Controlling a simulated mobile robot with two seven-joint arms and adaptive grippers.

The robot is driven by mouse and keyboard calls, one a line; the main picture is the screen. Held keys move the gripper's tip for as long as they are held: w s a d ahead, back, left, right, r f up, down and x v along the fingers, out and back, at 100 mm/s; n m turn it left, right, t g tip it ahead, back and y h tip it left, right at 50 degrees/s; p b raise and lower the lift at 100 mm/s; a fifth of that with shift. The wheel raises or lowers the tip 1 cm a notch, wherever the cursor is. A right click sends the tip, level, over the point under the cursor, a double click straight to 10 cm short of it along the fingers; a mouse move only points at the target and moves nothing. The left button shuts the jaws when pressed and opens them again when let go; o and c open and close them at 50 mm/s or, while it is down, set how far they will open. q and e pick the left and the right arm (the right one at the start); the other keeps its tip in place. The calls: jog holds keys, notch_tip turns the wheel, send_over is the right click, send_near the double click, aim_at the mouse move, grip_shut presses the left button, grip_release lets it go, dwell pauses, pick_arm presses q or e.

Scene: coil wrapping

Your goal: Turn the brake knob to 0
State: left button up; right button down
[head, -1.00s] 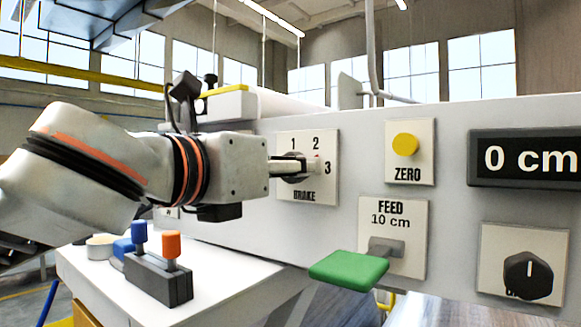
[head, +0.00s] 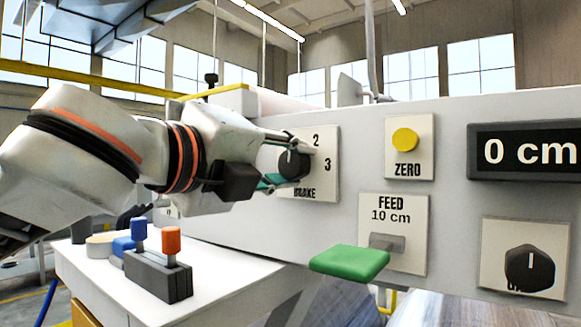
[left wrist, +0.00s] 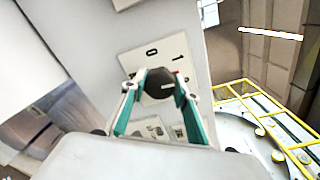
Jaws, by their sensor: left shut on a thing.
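The brake knob (head: 291,163) is a dark round knob on a white plate (head: 328,186) marked BRAKE, on the front of the machine. The numbers 2 and 3 show on the plate in the head view; my gripper covers the upper left part. My left gripper (head: 293,160) is shut on the knob, one finger above it and the green-padded finger below. In the left wrist view, the knob (left wrist: 159,83) sits between both fingertips, with 0 and 1 readable on the plate beside it. I cannot tell which number the knob points to. My right gripper is not in view.
Right of the brake plate are a yellow ZERO button (head: 405,140), a green feed lever (head: 349,261) sticking out, a "0 cm" display (head: 530,151) and another black knob (head: 530,267). Below my left arm, a box with blue and orange levers (head: 158,275) stands on a white table (head: 225,290).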

pick_arm(q)
jog(key=n, duration=0.2)
jog(key=shift+n, duration=0.4)
jog(key=n+b, duration=0.1)
jog(key=n, duration=0.2)
jog(key=n+b, duration=0.1)
jog(key=n, duration=0.5)
jog(key=shift+f+n+h, duration=0.1)
jog(key=shift+n+h, duration=0.2)
jog(key=n, duration=0.3)
jog(key=shift+n, duration=1.2)
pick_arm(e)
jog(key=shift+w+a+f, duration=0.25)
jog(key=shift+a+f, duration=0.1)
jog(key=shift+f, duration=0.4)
pick_arm(q)
jog(key=shift+n, duration=0.4)
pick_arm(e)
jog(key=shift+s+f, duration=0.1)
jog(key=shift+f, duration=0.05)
